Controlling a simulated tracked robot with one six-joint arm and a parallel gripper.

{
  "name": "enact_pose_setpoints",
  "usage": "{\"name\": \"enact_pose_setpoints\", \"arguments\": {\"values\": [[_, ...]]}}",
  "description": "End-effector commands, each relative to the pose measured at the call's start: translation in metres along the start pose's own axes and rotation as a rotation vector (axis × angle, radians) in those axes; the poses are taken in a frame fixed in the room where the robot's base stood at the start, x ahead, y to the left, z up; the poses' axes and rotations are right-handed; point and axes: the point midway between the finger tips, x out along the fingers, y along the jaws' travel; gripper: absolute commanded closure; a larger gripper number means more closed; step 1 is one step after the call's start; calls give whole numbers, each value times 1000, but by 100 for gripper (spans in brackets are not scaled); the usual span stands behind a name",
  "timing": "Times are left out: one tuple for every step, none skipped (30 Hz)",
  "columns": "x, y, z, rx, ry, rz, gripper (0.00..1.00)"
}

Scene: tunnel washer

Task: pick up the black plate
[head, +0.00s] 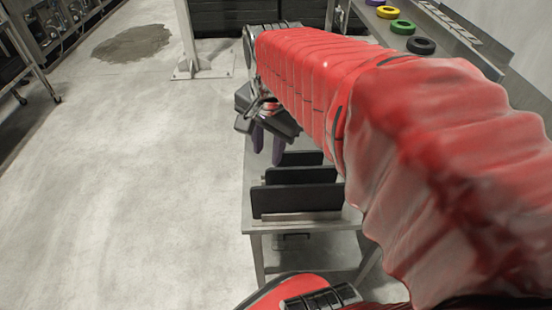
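Three black plates stand upright one behind another on a low metal table: a near one (296,200), a middle one (300,175) and a far one (300,158). My arm hides part of their right side. My gripper (268,147), dark with purple fingers, hangs at the far left end of the plates. Its two fingers are apart, with nothing visible between them. It seems to be above or behind the far plate; I cannot tell the exact gap.
The metal table (290,226) has a narrow front edge. A shelf at the upper right holds yellow (388,12), green (403,27), black (421,45) and purple rings. A post (188,40) is bolted to the floor at the back. The floor on the left is clear, with a dark patch (133,43).

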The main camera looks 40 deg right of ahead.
Motion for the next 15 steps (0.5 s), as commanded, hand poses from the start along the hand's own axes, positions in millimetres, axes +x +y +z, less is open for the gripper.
{"name": "enact_pose_setpoints", "arguments": {"values": [[4,2,-13,102,-11,26,70],[4,4,-20,166,-15,39,70],[7,6,-30,251,-22,58,70],[8,8,-37,315,-26,73,70],[10,10,-44,379,-30,87,70],[12,13,-54,464,-34,106,70],[14,16,-60,524,-37,121,70],[15,18,-67,582,-39,133,70],[17,21,-74,654,-41,150,70],[19,23,-79,702,-43,162,70],[20,25,-84,746,-43,171,70],[21,27,-89,795,-44,183,70],[22,29,-92,826,-44,189,70],[23,30,-95,851,-44,196,70],[24,32,-97,876,-45,203,70]]}}
